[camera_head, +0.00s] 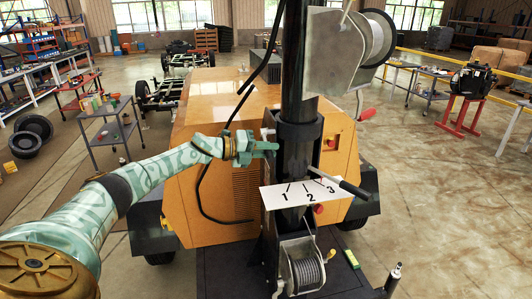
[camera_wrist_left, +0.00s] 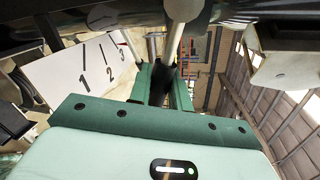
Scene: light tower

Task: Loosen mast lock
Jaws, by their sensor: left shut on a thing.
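The black mast (camera_head: 298,60) stands upright in front of the orange machine body, with a dark collar (camera_head: 300,130) around it. A white plate (camera_head: 290,197) marked 1, 2, 3 sits below the collar. A lever with a black grip (camera_head: 352,188) sticks out to the right near the 3. My left gripper (camera_head: 268,147) is at the left side of the mast, at collar height. In the left wrist view its green fingers (camera_wrist_left: 162,85) are shut around the black end of a metal rod (camera_wrist_left: 176,38). The head view hides this rod. My right gripper is not in view.
A winch drum (camera_head: 302,268) is low on the mast, below the plate. A cable reel (camera_head: 372,38) is on the upper right. A black cable (camera_head: 203,195) hangs left of the mast. A grey cart (camera_head: 110,130) stands further left. Open floor (camera_head: 445,190) lies to the right.

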